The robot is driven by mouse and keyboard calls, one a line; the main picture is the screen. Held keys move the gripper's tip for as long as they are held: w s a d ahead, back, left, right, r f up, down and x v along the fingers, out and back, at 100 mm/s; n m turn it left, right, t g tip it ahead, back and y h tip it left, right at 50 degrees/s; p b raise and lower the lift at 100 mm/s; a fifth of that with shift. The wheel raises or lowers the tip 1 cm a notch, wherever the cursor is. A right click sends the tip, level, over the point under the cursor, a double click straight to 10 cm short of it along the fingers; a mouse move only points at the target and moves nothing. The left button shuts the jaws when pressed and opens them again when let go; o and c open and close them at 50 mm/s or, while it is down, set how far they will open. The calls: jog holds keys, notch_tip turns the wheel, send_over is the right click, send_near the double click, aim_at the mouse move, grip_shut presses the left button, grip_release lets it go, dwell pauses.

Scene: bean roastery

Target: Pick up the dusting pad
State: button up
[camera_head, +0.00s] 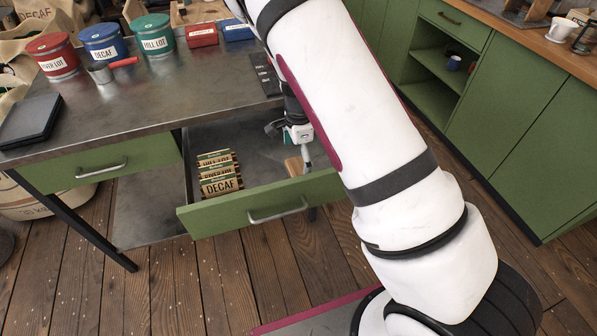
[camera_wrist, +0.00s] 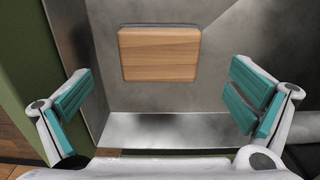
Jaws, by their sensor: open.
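A flat wooden block (camera_wrist: 160,55), apparently the dusting pad, lies on the metal floor of the open drawer. Its wood top faces up, with a thin dark edge along its far side. In the head view a small part of the pad (camera_head: 293,166) shows at the drawer's right, partly hidden by my arm and gripper. My gripper (camera_wrist: 160,97) is open and empty above the drawer, its teal-padded fingers spread wider than the pad. The pad lies ahead of the fingers in the wrist view, apart from both. In the head view my gripper (camera_head: 303,146) reaches down into the drawer.
The green-fronted drawer (camera_head: 225,216) is pulled out, with a row of labelled cards (camera_head: 220,184) at its left. Its walls stand close around my gripper. The metal table (camera_head: 150,95) above carries tins, a scoop (camera_head: 101,73) and a black scale (camera_head: 30,120).

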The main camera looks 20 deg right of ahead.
aim_at(299, 167)
jog(key=shift+a+f, duration=0.1)
jog(key=shift+f, duration=2.55)
jog(key=shift+c, duration=0.6)
jog(key=c, duration=1.2)
